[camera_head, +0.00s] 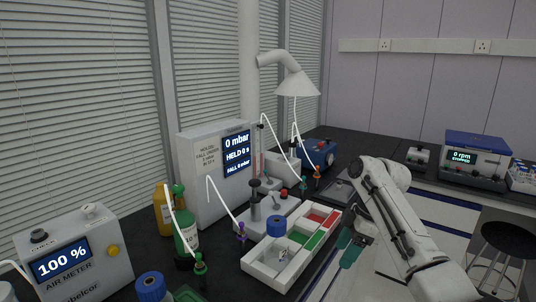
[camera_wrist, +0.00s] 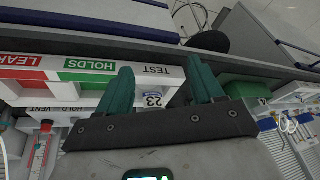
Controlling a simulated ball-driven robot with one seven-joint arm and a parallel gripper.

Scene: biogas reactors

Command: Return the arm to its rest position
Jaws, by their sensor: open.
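My white arm (camera_head: 405,225) reaches in from the right in the head view, bent at its elbow, with the hand low. My gripper (camera_head: 350,248) has teal fingers and hangs just right of the white sorting tray (camera_head: 262,268). In the wrist view my gripper (camera_wrist: 160,72) shows its two fingers apart with nothing held between them. The tray's labels LEAK, HOLDS (camera_wrist: 90,64) and TEST lie beyond the fingers. A small tag marked 23 (camera_wrist: 152,100) shows between the fingers, apparently on the tray. I cannot tell how high my gripper is above the bench.
A pressure unit (camera_head: 215,175), an air meter (camera_head: 75,258) and green and orange bottles (camera_head: 187,232) are on the left. A blue device (camera_head: 318,153) is behind. A centrifuge-like unit (camera_head: 476,158) and black stool (camera_head: 505,240) are on the right.

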